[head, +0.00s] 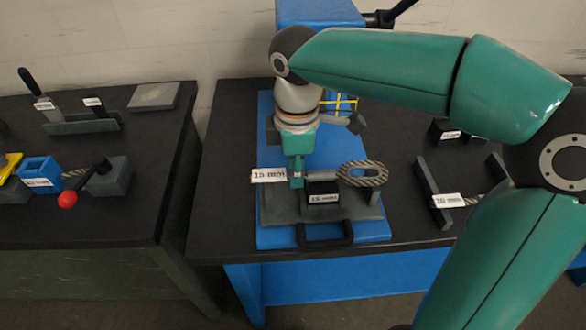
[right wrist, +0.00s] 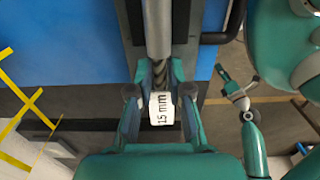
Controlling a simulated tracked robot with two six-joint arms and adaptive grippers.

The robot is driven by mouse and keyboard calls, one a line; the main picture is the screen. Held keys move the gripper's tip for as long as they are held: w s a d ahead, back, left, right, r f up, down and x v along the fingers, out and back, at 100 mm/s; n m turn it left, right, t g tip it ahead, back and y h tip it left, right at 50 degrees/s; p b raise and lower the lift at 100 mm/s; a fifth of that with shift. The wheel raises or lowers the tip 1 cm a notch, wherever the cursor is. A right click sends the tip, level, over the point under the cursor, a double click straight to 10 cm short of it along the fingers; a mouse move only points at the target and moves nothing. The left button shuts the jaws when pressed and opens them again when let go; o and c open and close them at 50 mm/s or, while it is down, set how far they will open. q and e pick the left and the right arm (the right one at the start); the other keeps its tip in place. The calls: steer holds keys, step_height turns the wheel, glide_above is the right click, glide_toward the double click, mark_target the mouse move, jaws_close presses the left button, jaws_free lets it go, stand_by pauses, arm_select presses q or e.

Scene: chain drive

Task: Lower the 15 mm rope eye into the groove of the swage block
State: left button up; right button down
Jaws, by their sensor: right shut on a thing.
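The rope eye has a white 15 mm tag (head: 269,175), a grey ferrule (head: 324,176) and a rope loop (head: 363,174) to the right. My right gripper (head: 297,176) is shut on its rope between tag and ferrule. In the right wrist view the rope (right wrist: 160,72) lies between the fingers, with the ferrule (right wrist: 158,30) beyond. The rope eye is about level, over the dark swage block (head: 323,188) labelled 15 mm. The ferrule hides the groove; I cannot tell whether they touch. What looks like my left gripper (right wrist: 222,73) is small in the right wrist view, its jaws unclear.
The block stands on a grey fixture (head: 278,207) on a blue base (head: 268,236) with a black front handle (head: 325,243). A rope piece with a 20 mm tag (head: 449,200) lies right, by a dark rack. A left table holds a blue block (head: 39,174) and red-knobbed lever (head: 68,200).

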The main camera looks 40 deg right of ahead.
steer(key=shift+f, duration=0.15)
steer(key=c, duration=1)
jaws_free()
step_height(320, 180, up, 12)
steer(key=shift+f, duration=0.1)
